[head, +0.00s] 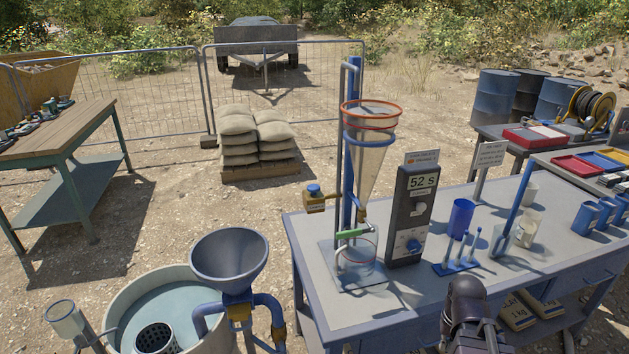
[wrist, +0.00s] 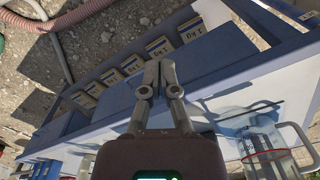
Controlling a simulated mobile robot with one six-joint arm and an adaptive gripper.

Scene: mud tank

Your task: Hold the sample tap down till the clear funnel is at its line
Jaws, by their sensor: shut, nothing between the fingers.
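The clear funnel (head: 372,150) hangs point down in a blue ring on a stand at the near left of the bench, with a red line round its upper part. I cannot make out a liquid level in it. A clear jug (head: 358,262) with a red line stands below the funnel; a clear jug also shows in the wrist view (wrist: 262,135). My gripper (head: 467,288) is shut and empty over the bench's front, right of the timer and apart from the tap; its fingers (wrist: 160,68) meet in the wrist view.
A timer box (head: 410,215) reading 52 s stands right of the funnel. A blue cup (head: 460,217) and a small blue rack (head: 457,266) are behind my gripper. A blue-grey hopper (head: 229,256) and a round tank (head: 120,300) stand left of the bench.

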